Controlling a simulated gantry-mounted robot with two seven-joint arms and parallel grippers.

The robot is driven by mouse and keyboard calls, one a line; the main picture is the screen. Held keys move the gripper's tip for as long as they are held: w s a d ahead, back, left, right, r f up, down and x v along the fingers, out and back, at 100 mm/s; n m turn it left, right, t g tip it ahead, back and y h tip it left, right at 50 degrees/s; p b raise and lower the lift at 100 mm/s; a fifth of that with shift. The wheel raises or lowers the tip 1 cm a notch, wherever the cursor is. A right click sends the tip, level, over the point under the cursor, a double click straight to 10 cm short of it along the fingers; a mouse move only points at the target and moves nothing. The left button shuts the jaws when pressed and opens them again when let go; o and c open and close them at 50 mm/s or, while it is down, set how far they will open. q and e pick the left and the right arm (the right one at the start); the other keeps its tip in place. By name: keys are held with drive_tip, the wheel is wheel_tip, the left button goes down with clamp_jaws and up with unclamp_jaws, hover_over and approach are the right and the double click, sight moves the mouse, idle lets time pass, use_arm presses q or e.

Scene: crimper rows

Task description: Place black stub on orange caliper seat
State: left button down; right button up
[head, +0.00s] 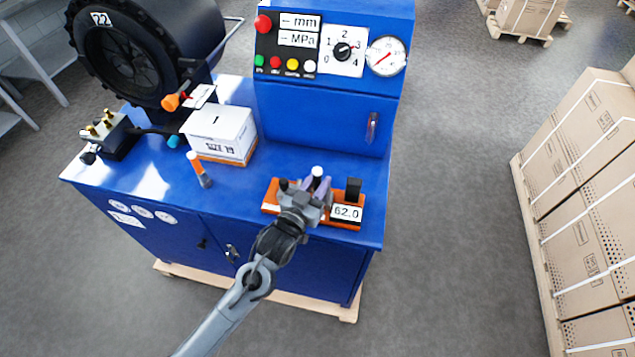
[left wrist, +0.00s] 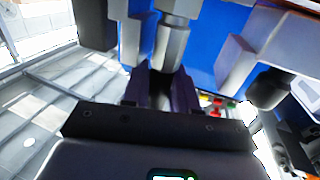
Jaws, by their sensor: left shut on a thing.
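The orange caliper seat (head: 268,208) lies near the front right of the blue bench top, with a black upright block (head: 353,188) at its right end and a white label reading 62.0. My left gripper (head: 314,192) is over the seat's middle and hides part of it. It is shut on a stub with a pale round end (head: 317,171). In the left wrist view the stub shows as a grey metal faceted part (left wrist: 171,42) with a dark part between the purple fingers. I cannot tell whether the stub touches the seat. The right gripper is not in view.
A large black drum (head: 135,50) is at the back left. Stacked cartons (head: 590,190) stand on the floor at right.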

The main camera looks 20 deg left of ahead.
use_arm(q)
drive_tip(key=shift+f, duration=0.15)
drive_tip(key=c, duration=0.9)
unclamp_jaws()
drive_tip(key=shift+o, duration=0.2)
drive_tip(key=shift+r, duration=0.2)
drive_tip(key=s+a+f+g, duration=0.1)
drive_tip(key=s+f+g, duration=0.2)
drive_tip(key=s, duration=0.7)
drive_tip(key=s+a+f+g+y, duration=0.1)
drive_tip(key=s+f+g, duration=0.3)
drive_tip(key=s, duration=0.7)
drive_tip(key=s+a+f+g, duration=0.2)
drive_tip(key=s+g, duration=0.5)
drive_tip(key=s, duration=0.4)
drive_tip(key=shift+s+f+m+y+p, duration=0.25)
drive_tip(key=shift+f+m+p, duration=0.2)
drive_tip(key=shift+f, duration=0.45)
